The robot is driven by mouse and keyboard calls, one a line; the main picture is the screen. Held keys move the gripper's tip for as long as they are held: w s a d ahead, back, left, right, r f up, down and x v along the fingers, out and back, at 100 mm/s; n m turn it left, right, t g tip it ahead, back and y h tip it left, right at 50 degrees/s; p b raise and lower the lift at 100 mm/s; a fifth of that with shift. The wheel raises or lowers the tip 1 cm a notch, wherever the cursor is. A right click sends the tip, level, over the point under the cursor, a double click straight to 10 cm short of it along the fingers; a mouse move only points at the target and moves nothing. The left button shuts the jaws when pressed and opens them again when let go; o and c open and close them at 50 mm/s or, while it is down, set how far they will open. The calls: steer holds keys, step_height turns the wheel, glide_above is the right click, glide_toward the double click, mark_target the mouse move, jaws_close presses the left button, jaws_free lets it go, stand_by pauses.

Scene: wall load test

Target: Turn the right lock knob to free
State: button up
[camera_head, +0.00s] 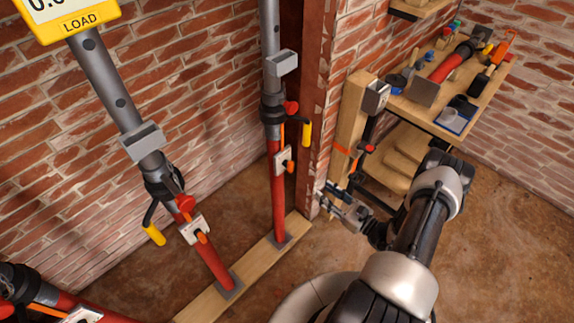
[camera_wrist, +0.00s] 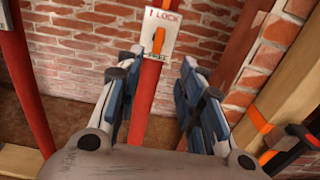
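The right lock knob is an orange lever (camera_head: 290,166) on a white plate (camera_head: 281,154) low on the right red prop (camera_head: 277,200). In the wrist view the orange lever (camera_wrist: 158,40) stands roughly upright on its plate (camera_wrist: 176,33), marked LOCK at the top and FREE at the bottom. My gripper (camera_head: 328,197) is to the right of the prop and lower than the knob. In the wrist view my gripper (camera_wrist: 154,70) is open and empty. The fingers lie to either side of the red prop in the picture, with the knob beyond them; contact is not visible.
A left prop (camera_head: 205,255) with its own orange lever (camera_head: 202,238) stands nearby on the same wooden sill (camera_head: 258,268). A yellow handle (camera_head: 306,134) sticks out above the right knob. A wooden post (camera_head: 351,120) and a tool shelf (camera_head: 470,120) stand to the right.

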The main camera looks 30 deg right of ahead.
mark_target(292, 167)
steer(key=b+x, duration=0.3)
steer(key=x, duration=1.4)
jaws_close()
